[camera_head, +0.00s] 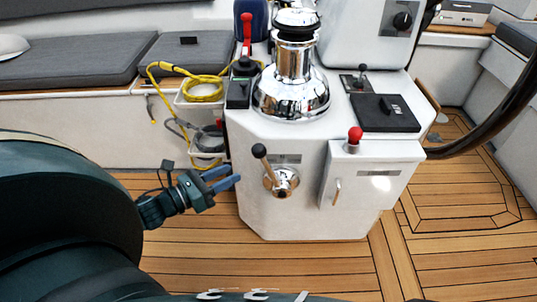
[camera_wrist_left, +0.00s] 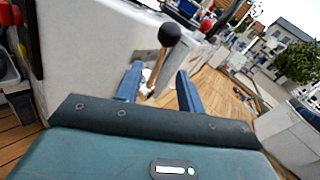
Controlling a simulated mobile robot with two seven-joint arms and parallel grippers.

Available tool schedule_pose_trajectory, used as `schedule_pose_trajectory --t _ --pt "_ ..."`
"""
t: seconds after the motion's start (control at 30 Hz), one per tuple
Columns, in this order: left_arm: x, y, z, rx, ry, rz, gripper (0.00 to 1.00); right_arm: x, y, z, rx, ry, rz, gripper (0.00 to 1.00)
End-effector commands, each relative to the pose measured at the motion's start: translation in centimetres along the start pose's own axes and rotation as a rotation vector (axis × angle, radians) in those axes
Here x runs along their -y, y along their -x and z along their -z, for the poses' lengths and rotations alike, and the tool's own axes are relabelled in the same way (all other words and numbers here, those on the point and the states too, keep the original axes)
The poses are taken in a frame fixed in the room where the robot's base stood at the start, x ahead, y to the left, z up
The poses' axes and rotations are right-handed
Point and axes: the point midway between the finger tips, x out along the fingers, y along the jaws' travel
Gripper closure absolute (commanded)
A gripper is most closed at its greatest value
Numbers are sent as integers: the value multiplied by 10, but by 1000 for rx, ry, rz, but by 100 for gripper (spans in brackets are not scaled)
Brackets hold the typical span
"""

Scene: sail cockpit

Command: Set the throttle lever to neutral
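The throttle lever (camera_head: 267,167) is on the front face of the white pedestal, with a round chrome base (camera_head: 284,182) and a black ball knob (camera_head: 259,151). It tilts up and to the left. My left gripper (camera_head: 227,178) is just left of the lever and a little below its knob, apart from it. Its two blue fingers are spread and empty. In the left wrist view, the lever's black knob (camera_wrist_left: 170,34) shows beyond the open fingers (camera_wrist_left: 160,84), with its shaft seen between them. My right gripper is out of view.
The white pedestal (camera_head: 256,215) carries a chrome winch (camera_head: 294,65) and a red-handled lever (camera_head: 247,30) on top. A panel with a red knob (camera_head: 355,134) is to the right. Yellow rope (camera_head: 203,88) hangs at left. The wooden deck (camera_head: 190,245) is clear.

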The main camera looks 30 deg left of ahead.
Motion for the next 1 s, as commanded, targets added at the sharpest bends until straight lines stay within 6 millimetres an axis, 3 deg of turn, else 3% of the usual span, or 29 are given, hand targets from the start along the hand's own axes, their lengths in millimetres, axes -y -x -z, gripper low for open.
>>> schedule_pose_trajectory --t 0.13,0.27,0.7,1.0 --pt "0 2 -3 12 -98 52 61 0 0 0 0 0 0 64" --pt "2 -10 -4 16 -104 58 61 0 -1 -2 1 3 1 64" --pt "6 -94 -5 16 -101 55 61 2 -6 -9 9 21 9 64" --pt "8 -125 -4 14 -98 54 61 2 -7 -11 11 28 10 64"
